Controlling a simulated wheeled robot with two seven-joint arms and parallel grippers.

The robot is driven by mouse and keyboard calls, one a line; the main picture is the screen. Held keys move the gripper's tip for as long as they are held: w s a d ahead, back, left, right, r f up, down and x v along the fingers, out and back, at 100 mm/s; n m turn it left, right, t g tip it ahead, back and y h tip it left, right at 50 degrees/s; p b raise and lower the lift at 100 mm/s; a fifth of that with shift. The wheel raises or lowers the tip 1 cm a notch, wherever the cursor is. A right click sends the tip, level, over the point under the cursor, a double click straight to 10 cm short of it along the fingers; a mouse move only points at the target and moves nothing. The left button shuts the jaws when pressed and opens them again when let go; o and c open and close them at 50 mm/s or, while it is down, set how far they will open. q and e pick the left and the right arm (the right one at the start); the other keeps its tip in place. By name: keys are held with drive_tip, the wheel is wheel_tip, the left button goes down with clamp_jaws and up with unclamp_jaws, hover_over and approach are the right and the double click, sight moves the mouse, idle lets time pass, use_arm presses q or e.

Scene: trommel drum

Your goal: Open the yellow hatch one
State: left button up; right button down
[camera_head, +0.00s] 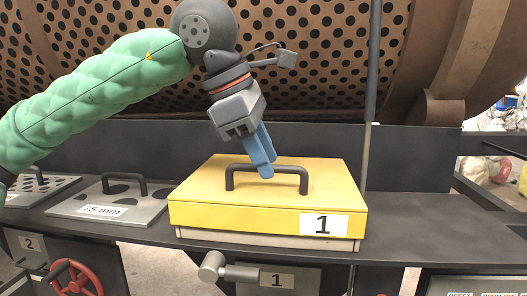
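The yellow hatch (250,214) with a white label "1" (323,224) lies flat and closed on a pale grey frame, in the middle of the head view. A dark bar handle (292,168) stands on its top. My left gripper (265,165) comes down from above, with its blue fingers close together at the middle of the handle. The near finger passes in front of the bar. The other finger is partly hidden, so I cannot tell whether they grip the bar. My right gripper is not in view.
A perforated drum (300,50) fills the background. A grey "75 mm" plate (110,208) with a handle lies left of the hatch. Below are a grey lever (225,270), a plate marked "1" (277,280) and a red handwheel (75,278). A thin dark post (371,90) rises behind the hatch's right side.

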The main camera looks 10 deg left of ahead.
use_arm(q)
drive_tip(key=shift+c, duration=0.4)
clamp_jaws()
drive_tip(key=shift+r, duration=0.1)
